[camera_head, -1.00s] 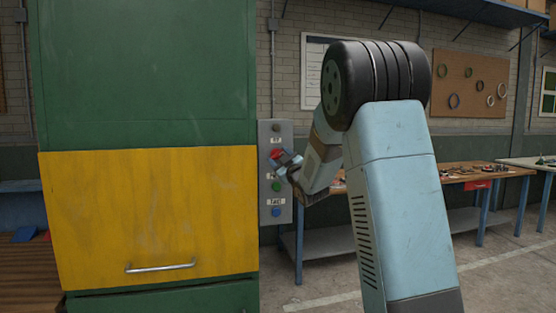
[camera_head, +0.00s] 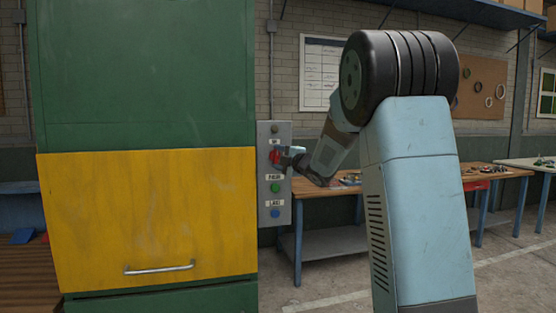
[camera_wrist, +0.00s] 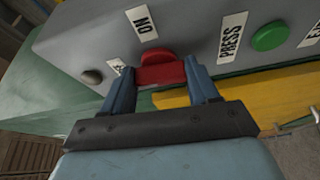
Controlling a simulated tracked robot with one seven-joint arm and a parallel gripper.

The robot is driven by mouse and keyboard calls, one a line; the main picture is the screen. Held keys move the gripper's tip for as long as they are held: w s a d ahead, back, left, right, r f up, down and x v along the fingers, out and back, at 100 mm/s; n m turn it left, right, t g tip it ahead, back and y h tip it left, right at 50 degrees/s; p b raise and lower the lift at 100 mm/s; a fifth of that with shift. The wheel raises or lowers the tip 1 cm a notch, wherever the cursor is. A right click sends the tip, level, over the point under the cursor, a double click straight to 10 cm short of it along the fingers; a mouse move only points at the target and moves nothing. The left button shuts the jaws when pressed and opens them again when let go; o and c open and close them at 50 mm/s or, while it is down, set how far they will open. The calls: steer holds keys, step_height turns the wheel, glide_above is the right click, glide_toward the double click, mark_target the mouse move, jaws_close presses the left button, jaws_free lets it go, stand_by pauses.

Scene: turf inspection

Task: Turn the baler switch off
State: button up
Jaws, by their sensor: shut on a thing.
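The baler (camera_head: 145,80) is a green cabinet with a yellow front door, at the left of the head view. Its grey control panel (camera_head: 280,212) stands upright along the right side. The red switch (camera_head: 275,157) is in the panel's upper part. In the wrist view the red switch (camera_wrist: 160,72) has a raised grip, under a label reading "ON". My gripper (camera_wrist: 161,82) has one blue finger on each side of the switch's red grip and is shut on it. In the head view my gripper (camera_head: 288,157) reaches the panel from the right, partly covering the switch.
Below the switch are a green button (camera_head: 275,188) labelled "PRESS" and a blue button (camera_head: 275,213). A small dark knob (camera_wrist: 91,77) is at the panel's other end. A workbench (camera_head: 330,191) with small items stands behind my arm. Floor at the lower right is clear.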

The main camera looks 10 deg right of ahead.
steer(key=shift+a+f+n, duration=0.15)
steer(key=shift+a+n, duration=0.05)
steer(key=shift+n, duration=0.3)
steer(key=shift+f+g, duration=0.1)
steer(key=shift+g, duration=0.2)
steer(key=o, duration=1.1)
steer(key=shift+c, duration=0.2)
steer(key=shift+d, duration=0.1)
steer(key=shift+s+d+r, duration=0.1)
steer(key=shift+s+r, duration=0.05)
steer(key=shift+r, duration=0.05)
steer(key=v, duration=1.3)
steer(key=shift+s+f, duration=0.2)
